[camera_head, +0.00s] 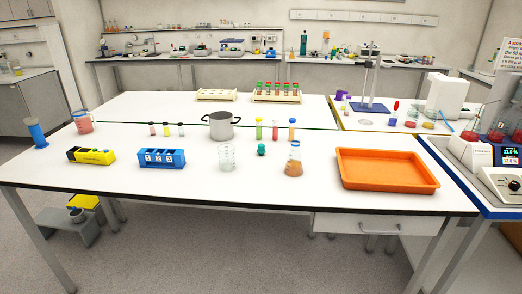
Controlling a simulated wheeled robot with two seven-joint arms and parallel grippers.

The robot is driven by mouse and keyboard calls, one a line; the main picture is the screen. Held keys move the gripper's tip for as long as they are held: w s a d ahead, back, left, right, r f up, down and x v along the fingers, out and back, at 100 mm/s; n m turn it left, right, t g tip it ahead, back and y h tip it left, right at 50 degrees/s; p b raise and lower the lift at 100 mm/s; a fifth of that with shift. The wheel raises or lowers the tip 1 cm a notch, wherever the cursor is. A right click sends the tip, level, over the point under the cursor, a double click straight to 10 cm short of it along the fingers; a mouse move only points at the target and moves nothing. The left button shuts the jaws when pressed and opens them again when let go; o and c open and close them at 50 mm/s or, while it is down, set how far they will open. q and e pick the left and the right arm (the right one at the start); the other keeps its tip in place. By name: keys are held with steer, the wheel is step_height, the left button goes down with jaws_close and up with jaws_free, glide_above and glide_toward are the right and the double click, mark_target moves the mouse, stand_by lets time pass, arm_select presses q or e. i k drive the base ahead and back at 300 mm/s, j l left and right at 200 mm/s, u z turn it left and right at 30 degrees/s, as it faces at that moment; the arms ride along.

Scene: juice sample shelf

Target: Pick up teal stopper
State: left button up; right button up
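A small teal stopper (262,149) stands on the white table (310,190). It is between a clear glass beaker (227,158) on its left and a flask with orange-brown liquid (293,162) on its right. Nothing covers the stopper, and it stands apart from both. Neither of my grippers shows in the head view.
An orange tray (388,168) lies empty at the right. A blue numbered rack (162,158) and a yellow-and-black box (91,156) stand at the left. A metal pot (221,126) and several small vials stand behind. The table's front middle is clear.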

mark_target(261, 150)
steer(key=i+z, duration=0.45)
steer(key=i, duration=1.15)
